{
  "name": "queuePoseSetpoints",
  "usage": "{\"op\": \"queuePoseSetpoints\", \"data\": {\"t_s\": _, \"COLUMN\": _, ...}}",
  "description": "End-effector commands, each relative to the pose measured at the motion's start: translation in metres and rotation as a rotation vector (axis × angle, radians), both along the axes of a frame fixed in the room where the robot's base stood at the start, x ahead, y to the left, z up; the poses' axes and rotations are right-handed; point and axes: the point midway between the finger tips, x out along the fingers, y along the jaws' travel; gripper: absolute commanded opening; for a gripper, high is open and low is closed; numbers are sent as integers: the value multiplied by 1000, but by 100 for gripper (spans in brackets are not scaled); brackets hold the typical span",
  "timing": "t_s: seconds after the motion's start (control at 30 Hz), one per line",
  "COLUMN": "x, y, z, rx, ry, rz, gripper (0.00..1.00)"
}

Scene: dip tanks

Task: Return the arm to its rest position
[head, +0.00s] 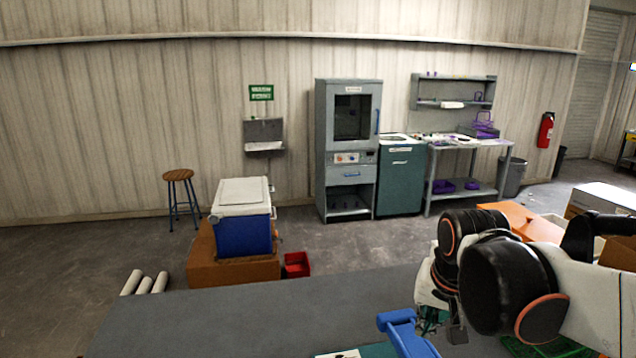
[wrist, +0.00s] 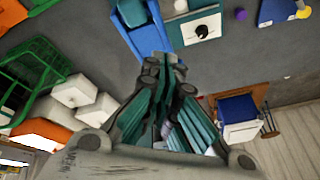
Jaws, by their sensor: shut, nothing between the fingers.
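My arm reaches in from the right of the head view, with its black and white joints bent above the grey table (head: 250,318). My gripper (wrist: 165,72) fills the middle of the wrist view, its grey and teal fingers brought together with nothing held. In the head view the gripper is mostly hidden behind or beside my arm links. A blue object (head: 408,332) lies by the front of the table near the arm. It also shows just beyond the fingertips in the wrist view (wrist: 158,38); I cannot tell if they touch.
A green crate (wrist: 30,72) and white boxes (wrist: 75,88) lie left in the wrist view. Orange boxes (head: 510,212) stand right in the head view. A blue cooler (head: 242,235), a stool (head: 179,176) and a tall grey cabinet (head: 348,95) stand beyond the table. The table's left part is clear.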

Motion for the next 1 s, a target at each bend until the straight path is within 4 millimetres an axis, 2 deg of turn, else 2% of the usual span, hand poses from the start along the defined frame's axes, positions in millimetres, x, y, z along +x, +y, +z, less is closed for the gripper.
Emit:
{"op": "queuePoseSetpoints", "data": {"t_s": 0.03, "x": -13, "y": 0, "z": -10, "rx": -9, "ry": -19, "rz": 24, "gripper": 0}}
{"op": "queuePoseSetpoints", "data": {"t_s": 0.1, "x": -27, "y": 0, "z": -16, "rx": -24, "ry": -48, "rz": 62, "gripper": 0}}
{"op": "queuePoseSetpoints", "data": {"t_s": 0.5, "x": -100, "y": 0, "z": -69, "rx": -125, "ry": -206, "rz": 256, "gripper": 0}}
{"op": "queuePoseSetpoints", "data": {"t_s": 0.73, "x": -119, "y": 0, "z": -89, "rx": -166, "ry": -257, "rz": 316, "gripper": 0}}
{"op": "queuePoseSetpoints", "data": {"t_s": 1.0, "x": -121, "y": 0, "z": -90, "rx": -173, "ry": -265, "rz": 326, "gripper": 0}}
